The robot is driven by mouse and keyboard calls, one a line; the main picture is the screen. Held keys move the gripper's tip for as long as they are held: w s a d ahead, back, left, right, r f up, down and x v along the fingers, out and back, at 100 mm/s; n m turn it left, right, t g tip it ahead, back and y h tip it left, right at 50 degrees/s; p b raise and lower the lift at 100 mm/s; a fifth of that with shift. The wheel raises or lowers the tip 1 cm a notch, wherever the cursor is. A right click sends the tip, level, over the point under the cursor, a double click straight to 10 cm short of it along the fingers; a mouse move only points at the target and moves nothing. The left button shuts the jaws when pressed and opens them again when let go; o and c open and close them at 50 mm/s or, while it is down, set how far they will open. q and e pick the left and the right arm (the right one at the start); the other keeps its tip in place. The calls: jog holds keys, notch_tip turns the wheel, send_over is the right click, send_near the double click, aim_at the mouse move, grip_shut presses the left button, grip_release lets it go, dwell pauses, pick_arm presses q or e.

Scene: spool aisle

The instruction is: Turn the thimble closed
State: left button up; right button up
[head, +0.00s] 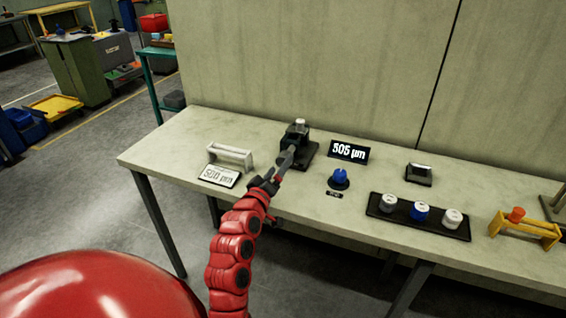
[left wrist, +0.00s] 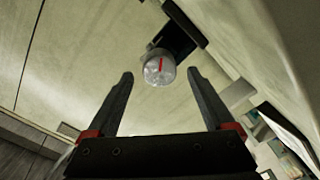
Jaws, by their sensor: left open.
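The thimble (left wrist: 159,69) is a silver round knob with a red line on its face. In the left wrist view it shows between the fingertips of my left gripper, with a gap on each side. In the head view its pale top (head: 300,123) stands on a black device (head: 301,138) at the back of the bench. My left gripper (head: 286,161) is open and empty, in front of the device and partly covering it. A black display (head: 348,151) right of it reads "505 µm". My right gripper is not in view.
A white card (head: 219,176) reading about "500 µm" and a pale handled block (head: 230,155) stand left. A blue knob (head: 339,179), a black tray (head: 403,225) with three small cylinders and a yellow stand (head: 525,232) stand right. The bench's left end is clear.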

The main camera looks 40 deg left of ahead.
pick_arm(q)
jog(key=v, duration=0.7)
jog(key=shift+a+f+b, duration=0.1)
jog(key=shift+b, duration=0.25)
jog(key=p+v, duration=0.4)
jog(key=v, duration=0.2)
